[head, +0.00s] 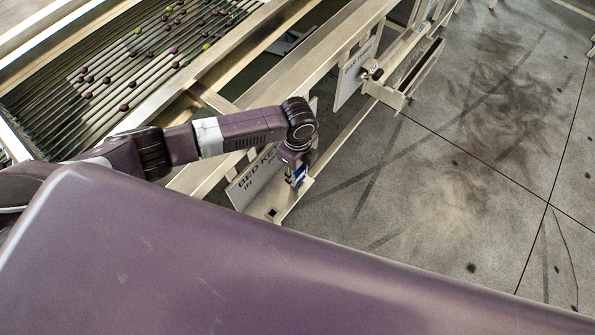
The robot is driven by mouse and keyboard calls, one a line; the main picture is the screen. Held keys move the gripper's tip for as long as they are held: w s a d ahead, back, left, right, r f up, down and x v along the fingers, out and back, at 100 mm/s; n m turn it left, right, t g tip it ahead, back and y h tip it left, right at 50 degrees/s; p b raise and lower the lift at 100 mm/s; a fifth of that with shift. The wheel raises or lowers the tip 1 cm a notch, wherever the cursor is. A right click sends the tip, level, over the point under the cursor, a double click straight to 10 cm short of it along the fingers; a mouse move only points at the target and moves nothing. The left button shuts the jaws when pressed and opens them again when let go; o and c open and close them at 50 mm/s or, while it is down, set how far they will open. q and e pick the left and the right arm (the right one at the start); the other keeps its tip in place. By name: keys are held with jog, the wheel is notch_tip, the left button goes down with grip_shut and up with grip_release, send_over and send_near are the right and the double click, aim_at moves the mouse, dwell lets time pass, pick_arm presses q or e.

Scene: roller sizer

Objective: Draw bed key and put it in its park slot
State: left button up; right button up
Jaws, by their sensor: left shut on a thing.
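My left gripper (297,170) points down at the machine's near side rail and is shut on the bed key. Only a small blue part (300,175) shows at the fingers, and I take it to be the key; the rest is hidden by the gripper and wrist. A dark square hole (272,213) shows in the ledge, nearer me than the gripper. I cannot tell whether the key is in a slot. My right gripper is out of view.
The roller bed (150,60) carries several dark and green fruits at the upper left. A second sign plate (352,75) and an open metal trough (415,72) are farther along the rail. The concrete floor (450,190) at right is clear apart from stains and small debris.

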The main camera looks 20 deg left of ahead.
aim_at(297, 178)
pick_arm(q)
jog(key=shift+f+b, duration=0.65)
jog(key=shift+f, duration=0.9)
jog(key=o, duration=1)
jog(key=shift+r, duration=0.1)
jog(key=shift+c, duration=0.2)
jog(key=shift+r, duration=0.1)
notch_tip(297, 178, up, 12)
jog(key=shift+f, duration=0.1)
jog(key=shift+s+f, duration=0.1)
